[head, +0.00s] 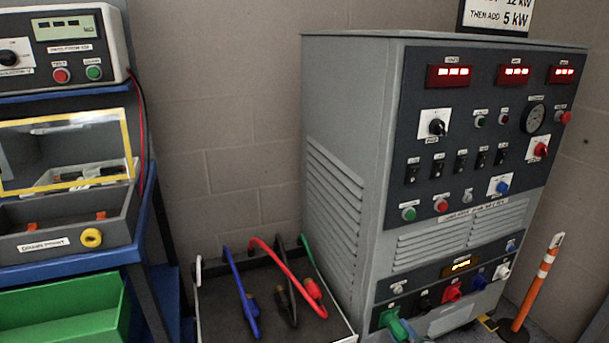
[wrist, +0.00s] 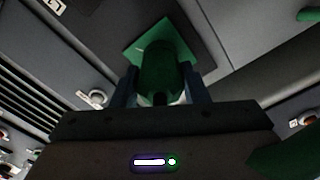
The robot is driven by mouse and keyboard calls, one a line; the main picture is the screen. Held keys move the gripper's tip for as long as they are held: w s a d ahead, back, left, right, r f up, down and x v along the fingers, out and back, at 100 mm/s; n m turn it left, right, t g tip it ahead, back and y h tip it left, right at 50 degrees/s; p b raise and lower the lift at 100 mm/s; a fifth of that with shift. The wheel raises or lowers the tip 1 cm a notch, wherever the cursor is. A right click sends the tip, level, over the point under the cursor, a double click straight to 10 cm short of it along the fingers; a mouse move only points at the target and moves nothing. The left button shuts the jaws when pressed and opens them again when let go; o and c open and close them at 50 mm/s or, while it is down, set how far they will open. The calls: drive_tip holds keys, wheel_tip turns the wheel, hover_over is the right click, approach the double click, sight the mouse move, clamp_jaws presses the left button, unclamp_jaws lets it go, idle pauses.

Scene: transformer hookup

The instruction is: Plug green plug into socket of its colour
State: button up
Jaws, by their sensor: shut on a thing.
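The green plug (wrist: 160,72) is between the two fingers of my gripper (wrist: 158,88) in the wrist view, and the gripper is shut on it. Directly beyond the plug is a square green socket plate (wrist: 142,50) on the dark panel. The plug overlaps the plate and hides its opening, so I cannot tell how deep it sits. In the head view a green part (head: 393,322) shows at the lower left of the cabinet's socket row; plug and socket are hard to separate there.
The grey cabinet (head: 345,130) has black, red (head: 452,292), blue (head: 478,282) and white sockets beside the green one. A tray (head: 203,315) left of it holds blue, black and red cables. An orange-white post (head: 538,280) stands at right. A blue bench (head: 85,260) is at left.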

sight(408, 341)
drive_tip(key=shift+w+a+r, duration=0.1)
drive_tip(key=shift+w+a, duration=0.1)
drive_tip(key=shift+w, duration=0.05)
drive_tip(key=o, duration=1.3)
drive_tip(key=shift+c, duration=0.2)
drive_tip(key=shift+s+d, duration=0.1)
drive_tip(key=shift+s, duration=0.05)
drive_tip(key=shift+s+d+p, duration=0.1)
drive_tip(key=shift+s+p, duration=0.25)
drive_tip(key=shift+s, duration=0.1)
drive_tip(key=shift+p+v, duration=0.3)
drive_tip(key=shift+v, duration=1.7)
